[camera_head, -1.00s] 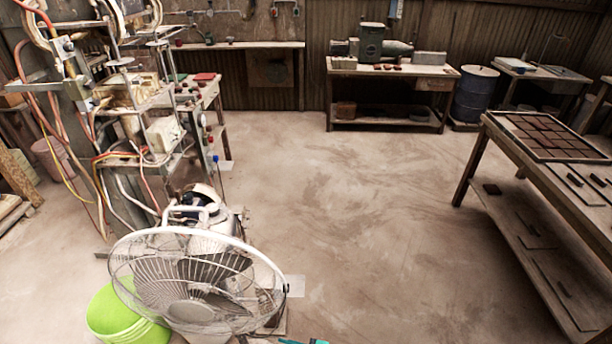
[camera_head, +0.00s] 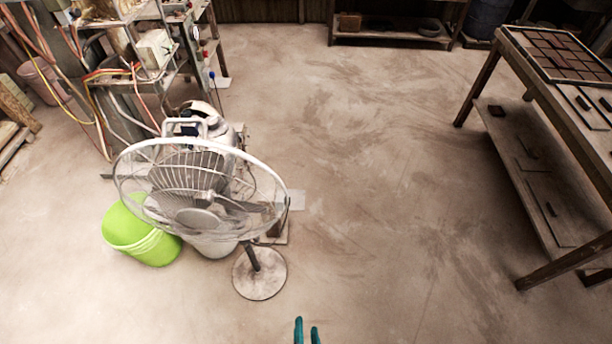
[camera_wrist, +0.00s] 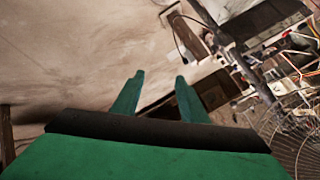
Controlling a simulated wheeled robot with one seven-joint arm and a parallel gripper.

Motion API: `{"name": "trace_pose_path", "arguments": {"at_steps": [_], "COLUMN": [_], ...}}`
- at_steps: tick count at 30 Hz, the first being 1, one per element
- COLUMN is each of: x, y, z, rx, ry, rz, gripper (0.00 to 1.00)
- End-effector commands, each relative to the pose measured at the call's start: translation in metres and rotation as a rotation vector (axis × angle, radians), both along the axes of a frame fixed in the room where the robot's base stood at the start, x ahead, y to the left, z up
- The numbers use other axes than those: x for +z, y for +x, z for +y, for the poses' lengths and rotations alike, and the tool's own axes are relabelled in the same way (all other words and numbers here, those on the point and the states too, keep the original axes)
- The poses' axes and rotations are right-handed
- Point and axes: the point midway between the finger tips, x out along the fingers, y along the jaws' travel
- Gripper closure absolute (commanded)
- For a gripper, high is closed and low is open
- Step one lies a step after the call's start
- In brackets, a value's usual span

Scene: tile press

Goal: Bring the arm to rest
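My gripper (camera_head: 306,331) shows at the bottom edge of the head view as two teal fingertips with a gap between them, over bare floor. In the wrist view my gripper (camera_wrist: 159,80) has its two green fingers apart with nothing between them. The rest of my arm is outside the head view.
A white fan (camera_head: 258,271) on a round base stands left of my gripper, beside a green bucket (camera_head: 150,250). A machine with hoses (camera_head: 130,75) is behind it. A wooden table (camera_head: 545,95) with tiles is at right. The floor (camera_head: 390,200) between is clear.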

Motion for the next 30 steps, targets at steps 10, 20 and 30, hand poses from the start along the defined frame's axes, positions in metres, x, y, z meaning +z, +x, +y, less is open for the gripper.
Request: {"name": "trace_pose_path", "arguments": {"at_steps": [10,20,30], "x": [0.167,0.257,0.259], "y": [-0.045,-0.057,-0.057], "z": [-0.006,0.003,0.003], "rx": [0.194,0.288,0.289], "ry": [-0.466,-0.678,-0.683], "rz": [-0.286,-0.441,-0.445], "gripper": [0.6,0.6,0.69]}}
